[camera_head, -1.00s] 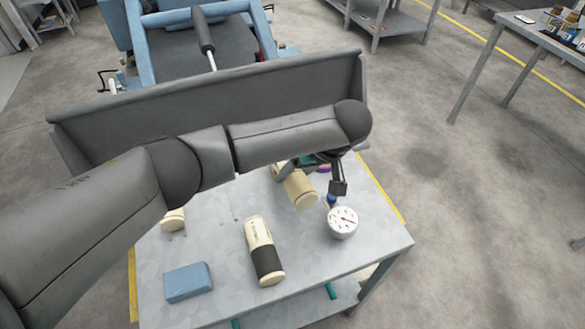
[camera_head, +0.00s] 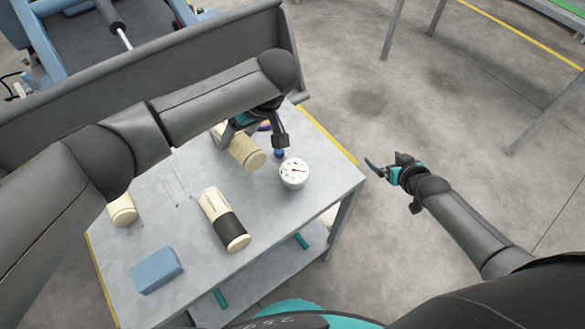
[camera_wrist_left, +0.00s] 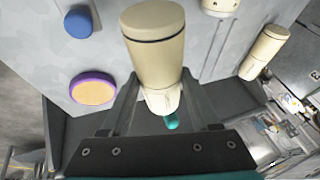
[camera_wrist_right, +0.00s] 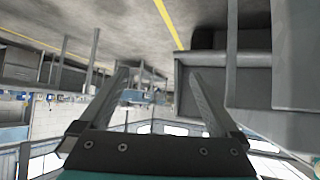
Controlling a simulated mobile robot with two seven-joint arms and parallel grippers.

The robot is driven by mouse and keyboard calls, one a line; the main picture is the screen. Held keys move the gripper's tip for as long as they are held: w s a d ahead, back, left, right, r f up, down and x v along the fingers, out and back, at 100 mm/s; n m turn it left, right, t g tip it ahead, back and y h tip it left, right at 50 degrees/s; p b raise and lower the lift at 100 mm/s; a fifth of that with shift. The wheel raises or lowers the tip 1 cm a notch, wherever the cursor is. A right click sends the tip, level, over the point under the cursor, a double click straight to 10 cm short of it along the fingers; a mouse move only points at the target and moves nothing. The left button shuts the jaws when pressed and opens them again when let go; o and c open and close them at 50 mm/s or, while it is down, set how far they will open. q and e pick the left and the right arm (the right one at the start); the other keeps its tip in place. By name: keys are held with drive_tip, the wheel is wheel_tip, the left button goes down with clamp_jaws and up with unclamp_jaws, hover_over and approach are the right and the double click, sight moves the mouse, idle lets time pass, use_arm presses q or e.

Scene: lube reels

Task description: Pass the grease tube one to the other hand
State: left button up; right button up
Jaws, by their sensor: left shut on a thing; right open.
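My left gripper (camera_head: 256,134) is shut on a cream grease tube (camera_head: 245,152) over the far right part of the grey table (camera_head: 190,255). The left wrist view shows the tube (camera_wrist_left: 155,48) between the two fingers (camera_wrist_left: 158,92); its teal tip points back toward the palm. I cannot tell in the head view whether the tube still touches the table. My right gripper (camera_head: 394,182) is open and empty, off the table's right side over the floor. The right wrist view shows its fingers (camera_wrist_right: 158,82) spread with nothing between them.
A cream-and-black tube (camera_head: 224,220), a blue block (camera_head: 157,270), a white dial gauge (camera_head: 294,173) and another cream container (camera_head: 122,209) stand or lie on the table. A purple-rimmed disc (camera_wrist_left: 93,90) lies near the left gripper. Space between the grippers is clear.

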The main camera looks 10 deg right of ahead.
sight(246, 154)
drive_tip(key=w+a+r+t+y, duration=0.2)
drive_tip(key=w+r, duration=0.3)
drive_tip(key=r, duration=0.4)
drive_tip(key=s+a+r+y, duration=0.1)
drive_tip(key=s+a, duration=0.1)
drive_tip(key=a, duration=0.3)
drive_tip(key=s+a+r+y, duration=0.2)
drive_tip(key=a, duration=0.3)
drive_tip(key=s+a+r+y, duration=0.2)
drive_tip(key=a, duration=0.4)
drive_tip(key=shift+s+a+r+g, duration=0.1)
drive_tip(key=shift+s+g, duration=0.1)
drive_tip(key=shift+g, duration=0.2)
drive_tip(key=s+a+r+g+y, duration=0.2)
drive_tip(key=s+a+r+y, duration=0.15)
drive_tip(key=s+a, duration=0.5)
drive_tip(key=shift+m, duration=0.4)
drive_tip(key=x, duration=1.3)
drive_tip(key=shift+w, duration=0.2)
